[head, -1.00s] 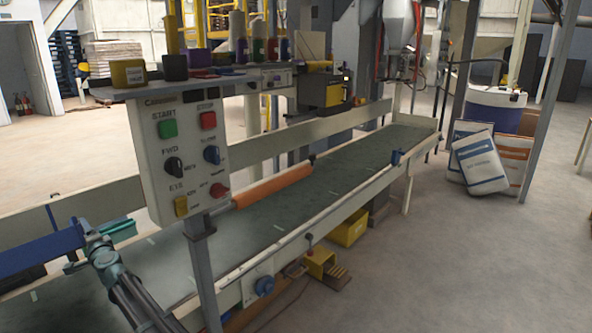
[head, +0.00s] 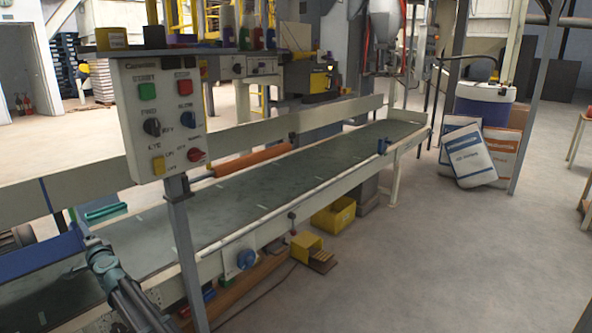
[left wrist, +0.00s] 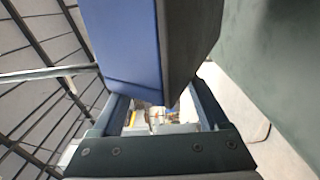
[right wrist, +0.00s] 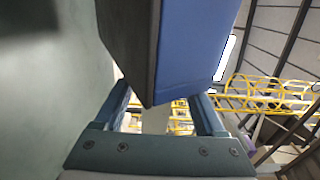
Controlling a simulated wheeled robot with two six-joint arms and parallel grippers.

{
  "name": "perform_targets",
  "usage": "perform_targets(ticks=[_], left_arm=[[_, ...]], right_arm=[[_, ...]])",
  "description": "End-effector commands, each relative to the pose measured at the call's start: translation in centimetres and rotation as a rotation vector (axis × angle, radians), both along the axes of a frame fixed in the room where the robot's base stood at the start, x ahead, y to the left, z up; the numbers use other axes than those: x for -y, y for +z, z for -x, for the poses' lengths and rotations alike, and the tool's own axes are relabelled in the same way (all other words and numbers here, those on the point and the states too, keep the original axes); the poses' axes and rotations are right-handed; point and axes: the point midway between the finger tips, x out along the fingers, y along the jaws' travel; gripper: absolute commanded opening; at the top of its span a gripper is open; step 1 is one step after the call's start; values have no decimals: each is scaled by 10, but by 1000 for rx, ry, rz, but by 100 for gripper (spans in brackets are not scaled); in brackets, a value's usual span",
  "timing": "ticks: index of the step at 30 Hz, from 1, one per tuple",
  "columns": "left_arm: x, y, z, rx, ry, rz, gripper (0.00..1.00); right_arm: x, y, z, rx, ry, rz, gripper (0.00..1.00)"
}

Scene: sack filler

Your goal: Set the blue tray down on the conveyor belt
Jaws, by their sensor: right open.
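The blue tray (head: 42,254) shows only in part at the left edge of the head view, over the near end of the green conveyor belt (head: 265,190). I cannot tell whether it touches the belt. My right gripper (head: 82,238) is at the tray's right end. In the right wrist view the tray (right wrist: 195,40) fills the top middle, and the right gripper's fingers (right wrist: 165,110) stand apart around its edge. In the left wrist view the tray (left wrist: 122,45) shows likewise, with the left gripper's fingers (left wrist: 160,112) apart. The left gripper is outside the head view.
A control panel (head: 165,118) on a post stands in front of the belt. An orange roller (head: 252,160) crosses the belt. A teal bin (head: 106,212) sits behind the rail. A yellow box (head: 335,214) is under the belt.

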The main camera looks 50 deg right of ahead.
Motion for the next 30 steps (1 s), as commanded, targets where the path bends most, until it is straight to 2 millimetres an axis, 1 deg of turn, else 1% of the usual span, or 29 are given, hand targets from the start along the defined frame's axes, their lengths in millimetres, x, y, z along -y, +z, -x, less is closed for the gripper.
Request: perform_targets(ticks=[1, 11, 30], left_arm=[[15, 0, 0, -1, -28, -8, 75], [15, -8, 0, -1, -28, -8, 75], [15, -45, 0, -1, -28, -8, 75]], right_arm=[[-15, 0, 0, -1, 28, 8, 75], [-15, -8, 0, -1, 28, 8, 75], [-15, -45, 0, -1, 28, 8, 75]])
